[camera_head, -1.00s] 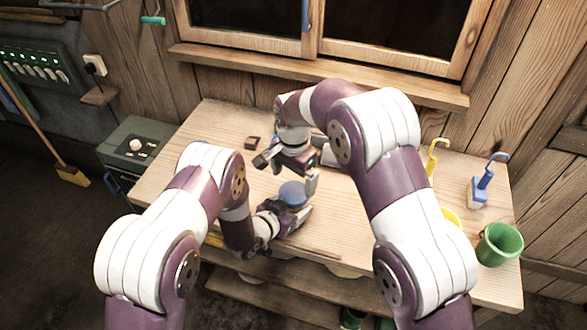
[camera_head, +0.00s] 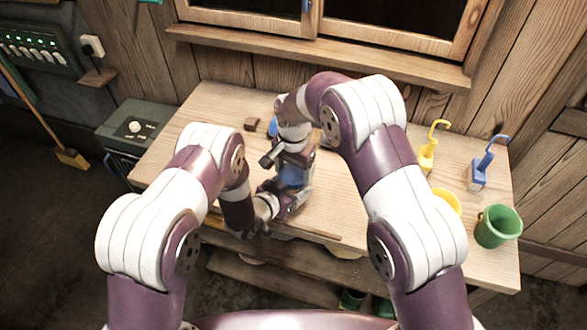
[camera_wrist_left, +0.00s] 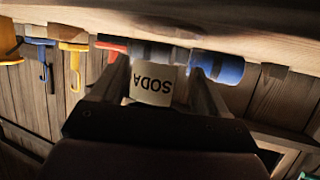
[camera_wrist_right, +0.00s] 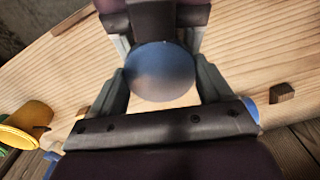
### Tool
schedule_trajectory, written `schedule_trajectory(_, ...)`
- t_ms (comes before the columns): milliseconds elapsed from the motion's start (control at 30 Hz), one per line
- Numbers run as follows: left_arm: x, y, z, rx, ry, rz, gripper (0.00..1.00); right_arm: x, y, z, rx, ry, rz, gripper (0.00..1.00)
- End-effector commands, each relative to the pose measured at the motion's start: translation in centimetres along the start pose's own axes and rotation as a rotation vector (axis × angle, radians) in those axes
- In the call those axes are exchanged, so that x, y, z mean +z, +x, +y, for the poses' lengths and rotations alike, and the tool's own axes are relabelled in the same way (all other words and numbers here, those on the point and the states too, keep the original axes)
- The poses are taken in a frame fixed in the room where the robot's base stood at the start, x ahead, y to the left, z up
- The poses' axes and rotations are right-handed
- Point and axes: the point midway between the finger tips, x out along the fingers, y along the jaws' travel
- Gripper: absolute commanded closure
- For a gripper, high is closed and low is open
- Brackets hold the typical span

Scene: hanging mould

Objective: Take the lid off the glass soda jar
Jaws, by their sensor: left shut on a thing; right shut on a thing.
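The soda jar, with a white SODA label, shows in the left wrist view (camera_wrist_left: 152,82), upside down in that picture. My left gripper (camera_head: 281,202) is shut on the jar from its side, low by the table. The jar's round blue lid (camera_wrist_right: 162,72) shows from above in the right wrist view, between my right fingers. My right gripper (camera_head: 292,170) points down over the jar and is shut on the lid. In the head view only a blue patch of the lid (camera_head: 292,178) shows. I cannot tell whether lid and jar touch.
The wooden table (camera_head: 200,125) has free room at left. A small brown block (camera_head: 252,124) lies behind the grippers, near a partly hidden blue thing (camera_head: 272,127).

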Motion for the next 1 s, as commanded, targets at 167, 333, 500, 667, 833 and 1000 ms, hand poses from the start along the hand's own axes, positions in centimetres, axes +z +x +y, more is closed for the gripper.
schedule_trajectory(167, -0.1, 0.0, 0.0, 0.000, 0.001, 0.001, 1.00, 0.0, -0.1, 0.0, 0.000, -0.346, 0.000, 0.57)
schedule_trajectory(333, 0.0, 0.0, 0.0, 0.000, 0.001, 0.001, 1.00, 0.0, -0.1, 0.0, 0.000, -0.411, 0.000, 0.57)
schedule_trajectory(500, 0.0, 0.0, 0.0, 0.000, 0.001, 0.001, 1.00, 0.0, -0.1, 0.0, 0.000, -0.409, 0.000, 0.14)
schedule_trajectory(667, 0.0, 0.0, 0.0, 0.000, 0.000, 0.001, 1.00, 0.0, -0.1, 0.0, 0.000, -0.407, 0.000, 0.00)
schedule_trajectory(833, -0.1, 0.0, 0.0, 0.000, 0.000, 0.001, 1.00, 0.0, -0.4, 0.0, -0.001, -0.407, 0.001, 0.00)
schedule_trajectory(1000, -0.1, 0.0, 0.0, 0.000, 0.000, 0.001, 1.00, -0.1, -2.9, -0.1, -0.003, -0.406, 0.004, 0.00)
